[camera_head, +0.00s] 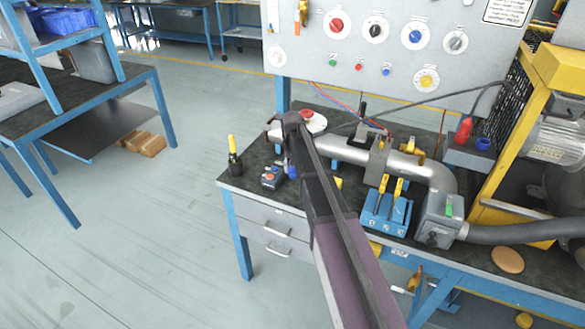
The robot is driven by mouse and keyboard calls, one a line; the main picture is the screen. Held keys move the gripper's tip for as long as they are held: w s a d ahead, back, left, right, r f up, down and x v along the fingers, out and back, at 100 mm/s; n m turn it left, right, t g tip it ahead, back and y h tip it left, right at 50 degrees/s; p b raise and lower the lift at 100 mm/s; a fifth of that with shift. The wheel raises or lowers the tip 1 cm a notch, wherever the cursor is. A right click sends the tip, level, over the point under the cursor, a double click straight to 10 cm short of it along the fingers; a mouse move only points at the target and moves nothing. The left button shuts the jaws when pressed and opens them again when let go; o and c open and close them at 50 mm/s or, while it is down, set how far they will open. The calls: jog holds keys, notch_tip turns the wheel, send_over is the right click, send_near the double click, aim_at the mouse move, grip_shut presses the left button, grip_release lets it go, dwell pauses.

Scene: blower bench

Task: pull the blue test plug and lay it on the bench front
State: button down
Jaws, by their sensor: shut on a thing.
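My arm reaches from the bottom of the picture over the left part of the bench. My gripper (291,160) is at its far, dark end and is mostly hidden by the arm itself, so its fingers do not show clearly. A small blue piece (292,172), which looks like the blue test plug, shows at the left edge of the arm, over the bench top near its front. My gripper is shut on it. Most of the plug is hidden. The bench (243,178) has a dark top and drawers below.
A silver pipe (340,147) runs along the bench. A blue block with yellow levers (386,212) and a grey box (438,218) stand right of the arm. A control panel (385,60) rises behind.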

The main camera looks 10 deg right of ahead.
aim_at(292, 184)
jog(key=shift+f, duration=0.15)
jog(key=shift+f+b, duration=2.55)
jog(key=shift+b, duration=0.15)
jog(key=shift+c, duration=1)
grip_release()
jog(key=shift+r, duration=0.15)
